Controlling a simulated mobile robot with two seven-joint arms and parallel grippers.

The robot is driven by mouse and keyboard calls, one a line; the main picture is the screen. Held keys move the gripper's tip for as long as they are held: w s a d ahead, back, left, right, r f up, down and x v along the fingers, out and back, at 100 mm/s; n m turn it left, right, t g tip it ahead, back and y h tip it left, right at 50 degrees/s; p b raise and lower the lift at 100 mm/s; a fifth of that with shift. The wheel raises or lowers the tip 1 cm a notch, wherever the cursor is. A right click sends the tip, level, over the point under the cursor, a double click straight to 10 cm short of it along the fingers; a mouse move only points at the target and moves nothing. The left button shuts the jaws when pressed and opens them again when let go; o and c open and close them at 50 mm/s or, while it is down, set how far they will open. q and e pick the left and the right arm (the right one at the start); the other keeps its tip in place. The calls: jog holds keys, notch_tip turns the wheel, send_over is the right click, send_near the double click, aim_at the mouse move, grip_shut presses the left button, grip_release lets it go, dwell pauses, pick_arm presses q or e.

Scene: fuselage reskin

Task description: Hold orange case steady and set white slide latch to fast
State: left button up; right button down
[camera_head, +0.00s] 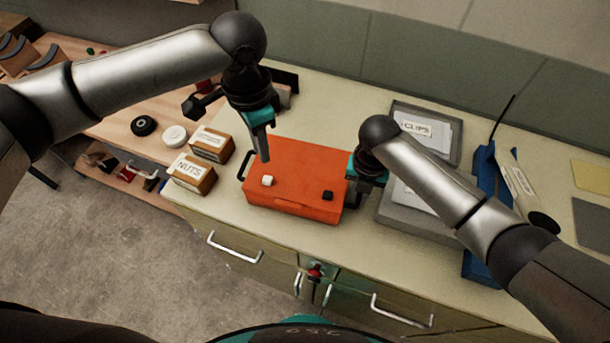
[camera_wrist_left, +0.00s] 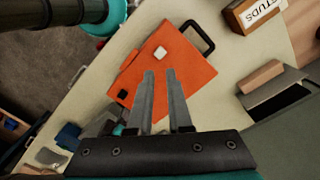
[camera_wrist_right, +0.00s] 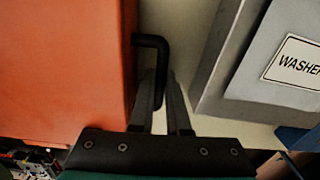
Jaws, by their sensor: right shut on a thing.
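The orange case (camera_head: 295,180) lies flat on the bench, with a black handle at each side. The white slide latch (camera_head: 267,181) is on its lid towards the left, and a black latch (camera_head: 327,195) is on the right. In the left wrist view the white latch (camera_wrist_left: 160,53) shows just beyond my fingertips. My left gripper (camera_head: 266,158) is empty and points down over the lid behind the white latch, its fingers slightly apart. My right gripper (camera_wrist_right: 165,85) is shut on the case's right handle (camera_wrist_right: 152,42).
Small labelled boxes, one marked NUTS (camera_head: 192,174), stand left of the case. A grey tray (camera_head: 402,222) with labelled packets lies close on the right. A blue object (camera_head: 482,190) with a black rod lies further right. Drawers with handles (camera_head: 235,247) are below the bench edge.

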aim_at(281, 186)
pick_arm(q)
jog(key=shift+s+d+m+h, duration=0.1)
jog(key=shift+d+m+h, duration=0.15)
jog(key=shift+m, duration=0.35)
grip_shut()
jog(key=shift+s+d+m+g+h, duration=0.15)
jog(key=shift+d+m+h, duration=0.3)
jog(key=shift+m, duration=0.95)
jog(key=shift+d+m+g+h, duration=0.15)
jog(key=shift+m+h, duration=0.5)
jog(key=shift+m, duration=0.75)
jog(key=shift+s+d+m+g+h, duration=0.1)
jog(key=shift+d+m+h, duration=0.35)
jog(key=shift+m, duration=0.95)
jog(key=shift+a, duration=0.15)
jog(key=x, duration=1)
jog(key=a, duration=0.3)
jog(key=shift+w+a, duration=0.15)
jog(key=shift+w, duration=0.25)
jog(key=shift+w+a+r, duration=0.1)
jog(key=shift+a, duration=0.15)
